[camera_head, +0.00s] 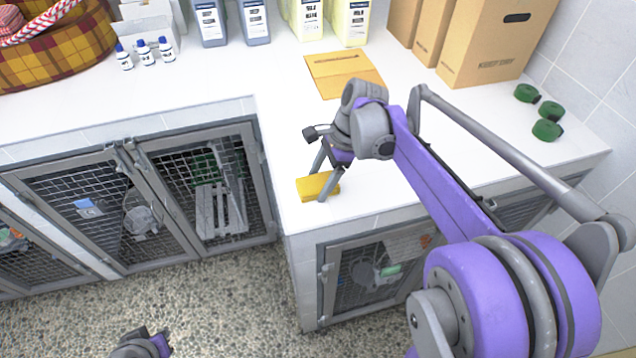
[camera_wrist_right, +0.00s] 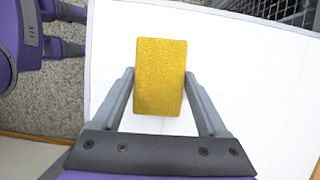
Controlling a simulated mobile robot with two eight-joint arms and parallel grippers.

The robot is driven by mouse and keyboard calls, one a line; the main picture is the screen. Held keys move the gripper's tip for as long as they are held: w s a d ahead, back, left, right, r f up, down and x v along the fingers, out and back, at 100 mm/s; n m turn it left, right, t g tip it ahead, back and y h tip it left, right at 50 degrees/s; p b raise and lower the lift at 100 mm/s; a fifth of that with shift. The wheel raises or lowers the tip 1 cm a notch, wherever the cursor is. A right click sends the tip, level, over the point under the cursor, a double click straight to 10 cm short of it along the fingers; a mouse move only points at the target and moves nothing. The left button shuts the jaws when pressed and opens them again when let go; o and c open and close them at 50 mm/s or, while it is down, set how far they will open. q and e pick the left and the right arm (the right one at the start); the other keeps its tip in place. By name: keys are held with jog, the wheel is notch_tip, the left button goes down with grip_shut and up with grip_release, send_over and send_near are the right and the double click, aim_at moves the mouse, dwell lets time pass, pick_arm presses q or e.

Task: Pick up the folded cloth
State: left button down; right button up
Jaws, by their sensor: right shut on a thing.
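The folded cloth is a small yellow block-like pad (camera_head: 318,187) at the front edge of the white counter, near its inner corner. My right gripper (camera_head: 325,180) reaches down over it, with one finger on each side, and is shut on it. In the right wrist view the yellow cloth (camera_wrist_right: 160,75) sits between the two grey fingers of the right gripper (camera_wrist_right: 160,88), with white counter behind it. I cannot tell whether it is lifted. Part of my left gripper (camera_head: 150,346) shows low over the floor; its fingers are not clear.
A brown folder (camera_head: 343,72) lies flat behind my right gripper. Bottles (camera_head: 209,22), cardboard boxes (camera_head: 490,42) and green rolls (camera_head: 547,130) stand farther back. A plaid basket (camera_head: 55,50) is at left. Wire-door kennels (camera_head: 205,185) are below the counter. The counter left of the gripper is clear.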

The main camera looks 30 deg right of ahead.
aim_at(320, 182)
jog(key=shift+r, duration=0.1)
notch_tip(320, 182, up, 10)
dwell(0.4)
jog(key=shift+r, duration=0.1)
